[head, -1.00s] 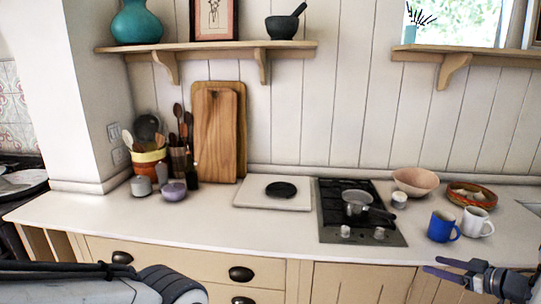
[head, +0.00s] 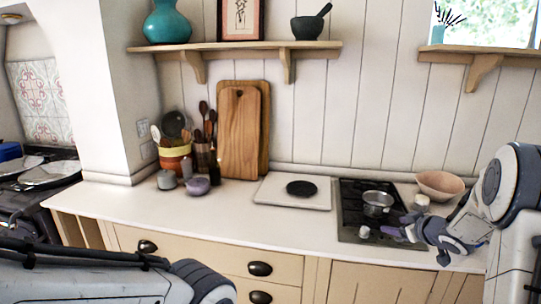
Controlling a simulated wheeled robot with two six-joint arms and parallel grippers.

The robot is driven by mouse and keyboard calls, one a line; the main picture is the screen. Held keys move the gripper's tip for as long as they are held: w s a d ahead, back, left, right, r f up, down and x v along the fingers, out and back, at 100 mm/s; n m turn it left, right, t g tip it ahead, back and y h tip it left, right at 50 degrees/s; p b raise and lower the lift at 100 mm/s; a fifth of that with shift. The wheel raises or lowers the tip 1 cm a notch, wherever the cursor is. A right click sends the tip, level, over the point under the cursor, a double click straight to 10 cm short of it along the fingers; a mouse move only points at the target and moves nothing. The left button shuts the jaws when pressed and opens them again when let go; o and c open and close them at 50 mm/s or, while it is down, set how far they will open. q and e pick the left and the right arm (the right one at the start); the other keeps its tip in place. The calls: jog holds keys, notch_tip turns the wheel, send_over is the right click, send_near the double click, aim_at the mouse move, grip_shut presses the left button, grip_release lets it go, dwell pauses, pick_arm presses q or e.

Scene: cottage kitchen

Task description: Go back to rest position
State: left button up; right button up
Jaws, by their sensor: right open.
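My right gripper (head: 398,228) is open and empty. It reaches in from the right and shows in front of the hob (head: 352,226), near the front edge of the counter. Its fingers point left, and the right arm's bulky links fill the right edge of the head view. My left arm crosses the bottom left, but its gripper is outside the view.
A small saucepan (head: 377,202) sits on the hob. A pink bowl (head: 440,185) stands behind my right arm, which hides the counter's right end. A white board (head: 268,190) with a black disc, wooden boards (head: 238,135) and utensils stand left. The counter's (head: 130,200) front left is clear.

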jog(key=s+a+r+g, duration=0.1)
jog(key=s+a, duration=0.2)
jog(key=a, duration=0.4)
jog(key=s+a+r+g+h, duration=0.15)
jog(key=s+a, duration=0.25)
jog(key=a, duration=0.4)
jog(key=s+a+g, duration=0.1)
jog(key=s+a, duration=0.2)
jog(key=a, duration=0.4)
jog(key=s+a+f+n+g, duration=0.1)
jog(key=s+a+g, duration=0.3)
jog(key=s, duration=1.1)
jog(key=s+a+f+n+g+y, duration=0.1)
jog(key=s+a+g, duration=0.3)
jog(key=s, duration=1.1)
jog(key=a+f+n, duration=0.1)
jog(key=a, duration=0.2)
jog(key=shift+a, duration=0.2)
jog(key=shift+r+y, duration=0.1)
jog(key=shift+y, duration=0.15)
jog(key=shift+c, duration=0.3)
